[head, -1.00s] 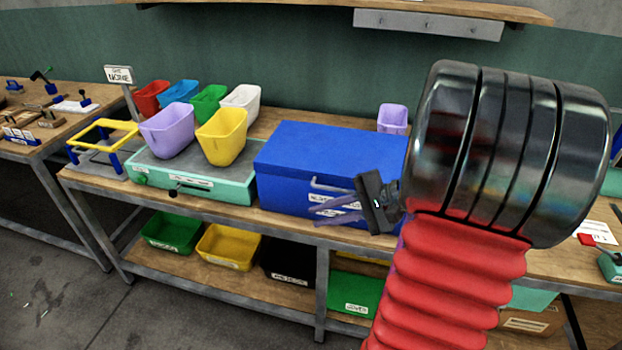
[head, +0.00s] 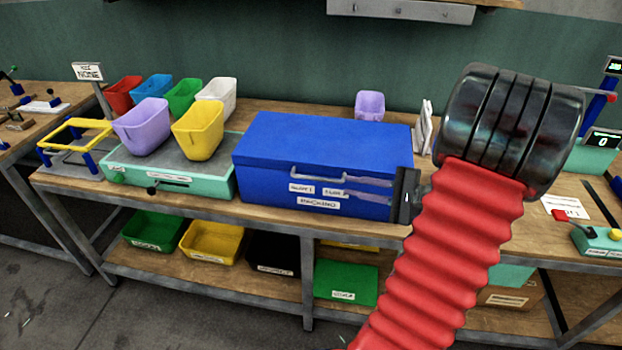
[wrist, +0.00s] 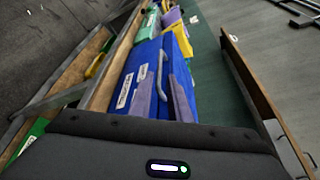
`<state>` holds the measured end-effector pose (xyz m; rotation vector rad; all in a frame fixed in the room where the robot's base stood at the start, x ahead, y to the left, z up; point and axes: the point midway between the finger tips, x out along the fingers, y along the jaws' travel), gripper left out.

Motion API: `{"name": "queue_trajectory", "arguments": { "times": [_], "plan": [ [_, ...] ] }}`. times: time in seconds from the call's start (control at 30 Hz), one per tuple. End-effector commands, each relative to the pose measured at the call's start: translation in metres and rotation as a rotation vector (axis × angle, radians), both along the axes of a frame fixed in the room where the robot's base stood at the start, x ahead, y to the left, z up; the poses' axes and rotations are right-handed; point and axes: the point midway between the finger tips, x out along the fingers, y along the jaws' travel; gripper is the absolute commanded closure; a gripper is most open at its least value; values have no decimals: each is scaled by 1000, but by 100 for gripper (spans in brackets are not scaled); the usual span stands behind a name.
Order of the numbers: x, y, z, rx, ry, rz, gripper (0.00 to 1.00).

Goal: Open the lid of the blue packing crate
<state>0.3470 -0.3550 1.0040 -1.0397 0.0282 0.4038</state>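The blue packing crate (head: 270,190) stands on the workbench with its lid (head: 320,135) shut. A silver bar handle (head: 318,174) runs along its front, above white labels. My gripper (head: 347,185) is in front of the crate's right half, its two lavender fingers pointing left along the front face at about handle height. In the wrist view the fingers (wrist: 157,82) are apart, and the handle (wrist: 161,65) appears between their tips. I cannot tell whether they touch it. The crate also shows in the wrist view (wrist: 142,62).
Left of the crate is a teal-edged platform (head: 165,178) with a lavender bin (head: 142,125) and a yellow bin (head: 198,130). A small lavender cup (head: 370,105) stands behind the crate. A shelf (head: 420,12) hangs above the bench.

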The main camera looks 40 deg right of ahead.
Motion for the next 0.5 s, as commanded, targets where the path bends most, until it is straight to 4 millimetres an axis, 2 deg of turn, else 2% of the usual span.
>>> {"name": "queue_trajectory", "arguments": {
  "times": [0.17,0.5],
  "plan": [
    [15,6,-4,1,1,4,83],
    [56,20,-14,1,2,4,83]
  ]
}}
